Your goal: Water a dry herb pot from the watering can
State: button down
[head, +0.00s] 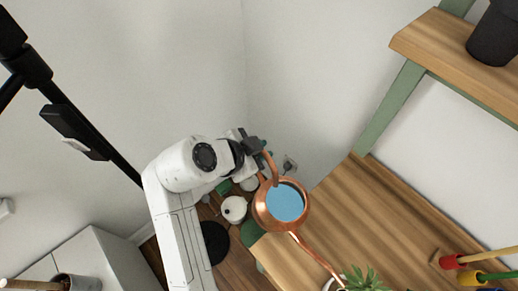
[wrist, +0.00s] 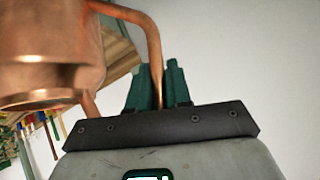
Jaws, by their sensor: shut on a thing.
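The copper watering can (head: 262,212) is held in the air beside the wooden bench, with blue water showing in its open top. Its long thin spout (head: 315,257) points down and right in the head view, its tip close to a green herb plant (head: 362,281) in a pale pot at the bottom edge. The pot is mostly cut off, and I cannot tell whether its soil is dry. My gripper (head: 262,146) is shut on the can's handle. In the wrist view, my gripper's green fingers (wrist: 155,88) close around the copper handle (wrist: 153,40), and the can's body (wrist: 45,50) fills the upper left.
The wooden bench top (head: 400,215) is clear in its middle. Hand tools with red and yellow grips (head: 452,261) lie at its right. A green-framed upper shelf (head: 450,48) holds a dark pot (head: 494,38). A white pot (head: 234,209) sits lower, left of the can.

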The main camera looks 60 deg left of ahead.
aim_at(269, 159)
jog(key=shift+w+d+r+m+y, duration=0.1)
jog(key=shift+d+r+m+y, duration=0.25)
jog(key=shift+d+r+y, duration=0.5)
jog(key=shift+w+d+r+m+y, duration=0.1)
jog(key=shift+d+r+m+y, duration=0.3)
jog(key=shift+d+r, duration=0.8)
jog(key=shift+d, duration=0.1)
jog(key=shift+d+r+p, duration=0.3)
jog(key=shift+d+r, duration=0.05)
jog(key=shift+r, duration=0.2)
dwell(2.2)
jog(key=shift+a, duration=0.1)
